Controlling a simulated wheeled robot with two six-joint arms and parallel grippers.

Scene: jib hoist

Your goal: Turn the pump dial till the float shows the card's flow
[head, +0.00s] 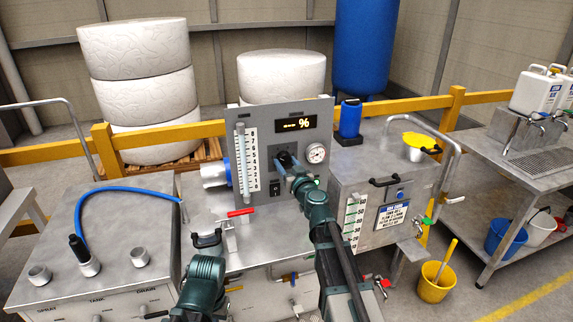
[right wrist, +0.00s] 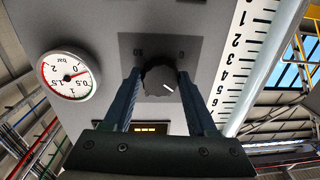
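The black pump dial (right wrist: 162,84) is on the grey panel (head: 262,135); in the head view my right gripper mostly covers it. My right gripper (head: 287,163) is at the panel. In the right wrist view its fingers (right wrist: 161,80) stand apart, one either side of the dial; I cannot tell whether they touch it. A white mark shows on the dial. The flow tube with its numbered scale (head: 246,160) is at the panel's left; I cannot make out the float. A blue-and-white card (head: 392,216) is on the steel tank, its text unreadable. My left gripper (head: 207,236) is low over the bench.
A lit display (head: 297,124) shows dashes and a percent sign. A round gauge (head: 316,153) sits right of the dial. A red-handled valve (head: 240,213) stands on the bench before the panel. A blue hose (head: 100,196) lies at the left.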

